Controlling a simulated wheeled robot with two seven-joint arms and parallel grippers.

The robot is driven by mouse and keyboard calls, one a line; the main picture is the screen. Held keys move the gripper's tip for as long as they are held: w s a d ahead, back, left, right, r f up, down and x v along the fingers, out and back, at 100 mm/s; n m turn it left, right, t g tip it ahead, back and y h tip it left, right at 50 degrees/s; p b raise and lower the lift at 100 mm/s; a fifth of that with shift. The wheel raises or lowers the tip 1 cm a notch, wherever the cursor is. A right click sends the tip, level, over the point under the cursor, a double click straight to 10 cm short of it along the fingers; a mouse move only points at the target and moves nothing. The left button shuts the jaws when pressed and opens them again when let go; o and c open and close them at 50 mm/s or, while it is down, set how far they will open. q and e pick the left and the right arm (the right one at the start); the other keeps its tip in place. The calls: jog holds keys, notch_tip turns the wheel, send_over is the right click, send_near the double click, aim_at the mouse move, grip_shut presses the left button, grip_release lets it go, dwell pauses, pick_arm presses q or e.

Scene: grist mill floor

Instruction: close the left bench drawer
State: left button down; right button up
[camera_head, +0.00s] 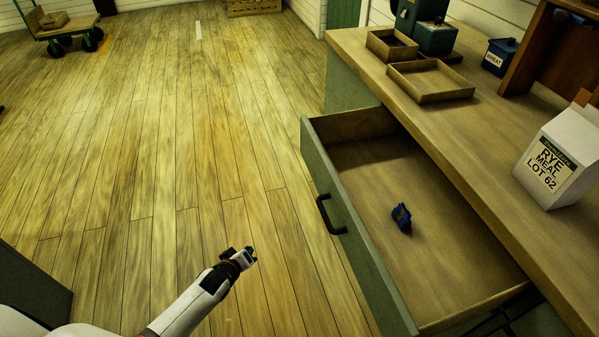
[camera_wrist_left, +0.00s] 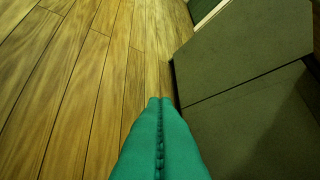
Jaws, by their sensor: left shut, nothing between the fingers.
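The left bench drawer (camera_head: 431,239) stands pulled out from the bench, with a green front and a bare wooden inside. Its dark handle (camera_head: 330,214) is on the outer face of the front. My right gripper is not in view.
The wooden bench top (camera_head: 465,130) holds open trays (camera_head: 432,82), a blue tin (camera_head: 499,56) and a rye meal carton (camera_head: 561,158). The plank floor (camera_head: 160,150) left of the drawer is clear. A cart (camera_head: 66,30) stands far back left.

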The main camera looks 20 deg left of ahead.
pick_arm(q)
jog(key=w+d+r+n+t+h+b, duration=0.1)
jog(key=w+r+n+t+b, duration=0.3)
jog(key=w+r, duration=0.55)
jog(key=n+t+h+b, duration=0.2)
jog(key=n+t, duration=0.1)
send_near(305, 144)
jog(key=s+a, duration=0.5)
jog(key=s, duration=0.1)
jog(key=shift+w+d+f+b, duration=0.1)
jog(key=shift+w+d+b, duration=0.65)
jog(key=shift+w, duration=1.3)
jog(key=shift+w+d+r+b, duration=0.1)
jog(key=shift+w+d+b, duration=0.2)
jog(key=shift+w+d, duration=1.3)
jog(key=shift+w+d+f+b, duration=0.1)
jog(key=shift+w+d+b, duration=0.4)
jog(key=shift+w, duration=1.95)
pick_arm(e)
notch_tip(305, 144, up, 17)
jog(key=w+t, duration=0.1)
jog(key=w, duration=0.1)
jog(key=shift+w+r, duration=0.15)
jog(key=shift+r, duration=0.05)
pick_arm(q)
jog(key=shift+d, duration=0.1)
